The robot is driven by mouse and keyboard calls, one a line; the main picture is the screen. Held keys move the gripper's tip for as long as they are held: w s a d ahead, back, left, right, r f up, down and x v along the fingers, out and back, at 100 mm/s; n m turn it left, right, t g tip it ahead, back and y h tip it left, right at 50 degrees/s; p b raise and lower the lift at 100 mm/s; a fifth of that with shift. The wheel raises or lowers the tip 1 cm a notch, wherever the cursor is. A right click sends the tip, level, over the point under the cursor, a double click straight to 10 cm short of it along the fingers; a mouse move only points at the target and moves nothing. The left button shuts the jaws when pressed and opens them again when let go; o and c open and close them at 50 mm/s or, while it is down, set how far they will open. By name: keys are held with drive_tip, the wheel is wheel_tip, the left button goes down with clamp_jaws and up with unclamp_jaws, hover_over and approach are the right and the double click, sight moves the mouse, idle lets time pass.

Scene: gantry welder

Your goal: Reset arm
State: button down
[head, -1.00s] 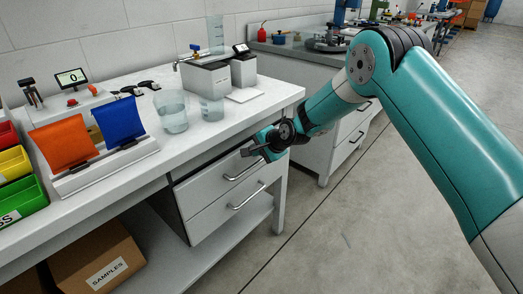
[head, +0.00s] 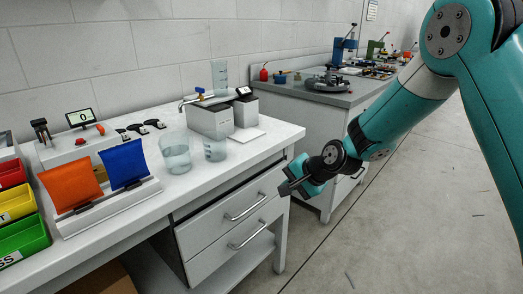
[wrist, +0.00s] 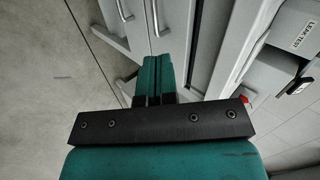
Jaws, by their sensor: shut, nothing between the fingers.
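My gripper (head: 287,188) shows in the head view beside the right end of the white bench, in front of the drawer fronts. It points left and slightly down. In the wrist view my gripper (wrist: 152,62) has its two teal fingers together, with nothing between them. The arm reaches in from the right side of the head view. The two drawers (head: 232,218) under the bench are closed. I cannot tell whether the gripper touches the drawer front.
A grey bench (head: 322,96) stands behind.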

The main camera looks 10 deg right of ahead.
drive_tip(key=s+a+r+n+g, duration=0.1)
drive_tip(key=s+r+n+g, duration=0.1)
drive_tip(key=s+r+n, duration=0.5)
drive_tip(key=s+a+r+n+g, duration=0.15)
drive_tip(key=s+r, duration=0.35)
drive_tip(key=s, duration=0.6)
drive_tip(key=s+d+r+n+g+h, duration=0.25)
drive_tip(key=s+n, duration=0.45)
drive_tip(key=s, duration=0.9)
wheel_tip(320, 180, up, 14)
drive_tip(key=p, duration=1.4)
drive_tip(key=shift+w+d, duration=0.25)
drive_tip(key=shift+d, duration=0.05)
drive_tip(key=shift+y, duration=0.25)
drive_tip(key=shift+a, duration=0.1)
